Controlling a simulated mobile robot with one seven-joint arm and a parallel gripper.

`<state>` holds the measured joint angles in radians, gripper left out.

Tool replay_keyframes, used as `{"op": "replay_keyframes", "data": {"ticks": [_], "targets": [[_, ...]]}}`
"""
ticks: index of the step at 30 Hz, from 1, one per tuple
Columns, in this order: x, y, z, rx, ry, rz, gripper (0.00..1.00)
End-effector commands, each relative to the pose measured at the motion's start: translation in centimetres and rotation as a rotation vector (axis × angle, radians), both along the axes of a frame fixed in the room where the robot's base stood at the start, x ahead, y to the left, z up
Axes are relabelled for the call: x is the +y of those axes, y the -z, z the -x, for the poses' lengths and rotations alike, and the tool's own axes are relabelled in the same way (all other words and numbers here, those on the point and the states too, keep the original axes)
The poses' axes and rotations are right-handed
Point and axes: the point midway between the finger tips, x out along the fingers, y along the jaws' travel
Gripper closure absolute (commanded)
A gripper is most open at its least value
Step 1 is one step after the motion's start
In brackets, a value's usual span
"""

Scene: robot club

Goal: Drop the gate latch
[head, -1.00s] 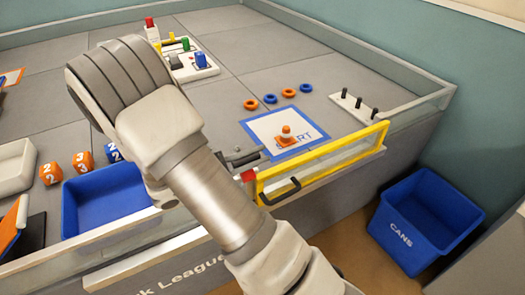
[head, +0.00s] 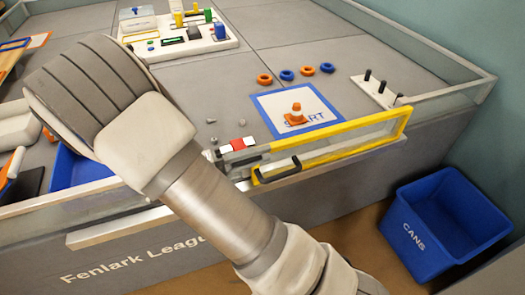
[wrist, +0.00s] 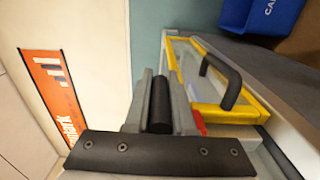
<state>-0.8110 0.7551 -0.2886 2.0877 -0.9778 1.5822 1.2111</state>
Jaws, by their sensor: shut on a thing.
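The yellow-framed gate (head: 345,139) with a clear pane stands in the front wall of the field and looks closed. Its black handle (head: 276,171) also shows in the wrist view (wrist: 225,80). The red and white latch piece (head: 238,144) sits by the gate's left end; a bit of red shows beside my right finger in the wrist view (wrist: 200,122). My gripper (wrist: 161,100) is shut on a black cylindrical grip (wrist: 160,105), which looks like the latch's. My forearm hides part of this spot in the head view, and the latch's exact angle is unclear.
An orange cone (head: 296,115) stands on the blue-edged START square (head: 275,101) behind the gate. Several rings and a white peg board (head: 381,92) lie beyond it. A blue CANS bin (head: 448,224) stands on the floor at right. Low clear walls edge the field.

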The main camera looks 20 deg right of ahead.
Motion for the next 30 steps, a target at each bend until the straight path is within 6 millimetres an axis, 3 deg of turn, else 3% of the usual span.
{"op": "replay_keyframes", "data": {"ticks": [12,28,29,30], "targets": [[0.0,1.3,0.1,-0.178,0.001,-0.006,1.0],[0.0,1.5,0.1,-0.198,-0.001,-0.008,1.0],[0.0,1.6,0.1,-0.198,-0.001,-0.008,0.74],[0.0,1.6,0.1,-0.198,-0.001,-0.008,0.67]]}}
